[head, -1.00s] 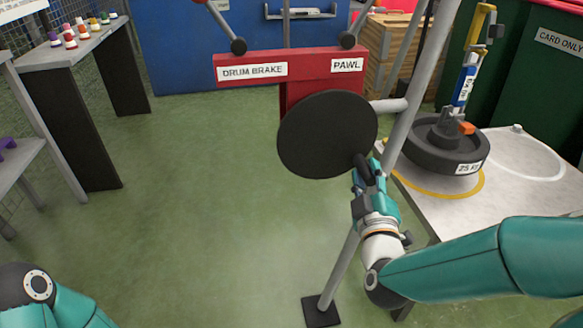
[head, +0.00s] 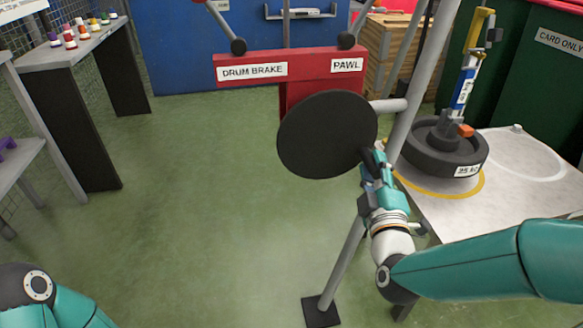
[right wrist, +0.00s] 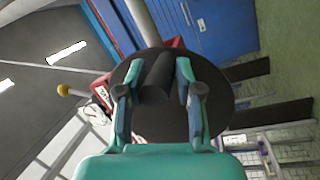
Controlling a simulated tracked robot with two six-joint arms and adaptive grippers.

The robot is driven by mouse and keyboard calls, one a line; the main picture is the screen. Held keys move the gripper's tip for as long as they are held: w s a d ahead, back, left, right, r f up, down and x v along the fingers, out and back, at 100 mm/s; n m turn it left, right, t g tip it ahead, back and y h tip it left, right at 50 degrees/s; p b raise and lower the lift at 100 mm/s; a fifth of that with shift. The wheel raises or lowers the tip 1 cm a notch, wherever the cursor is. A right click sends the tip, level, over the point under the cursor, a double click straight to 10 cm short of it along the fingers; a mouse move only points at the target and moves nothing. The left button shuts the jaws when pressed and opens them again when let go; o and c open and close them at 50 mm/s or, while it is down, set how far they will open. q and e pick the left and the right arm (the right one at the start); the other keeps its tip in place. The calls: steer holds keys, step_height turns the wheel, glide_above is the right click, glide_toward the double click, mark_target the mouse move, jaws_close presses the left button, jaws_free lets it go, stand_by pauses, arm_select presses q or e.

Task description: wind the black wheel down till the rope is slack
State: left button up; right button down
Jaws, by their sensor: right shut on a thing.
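The black wheel (head: 322,135) is a flat round disc on the red winch stand, facing me. My right gripper (head: 373,163) is shut on the wheel's dark handle (right wrist: 157,80), at the wheel's lower right edge. The right wrist view shows the handle between the two fingers (right wrist: 158,100). The dark round weight (head: 437,152), labelled 25 KG, is over the yellow ring on the pale table; I cannot tell whether it touches. A yellow hook (head: 484,18) and a blue-and-white piece rise above it. I cannot make out the rope. My left gripper is out of view.
A grey post (head: 412,95) stands between wheel and weight. The pale table (head: 520,160) is at right, a grey bench (head: 75,50) at left.

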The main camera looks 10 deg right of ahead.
steer(key=shift+d+r+n, duration=0.25)
steer(key=shift+r+n, duration=0.35)
steer(key=shift+r, duration=0.1)
steer(key=c, duration=0.7)
jaws_free()
steer(key=shift+f, duration=0.1)
steer(key=shift+a+f, duration=0.1)
steer(key=shift+s, duration=0.15)
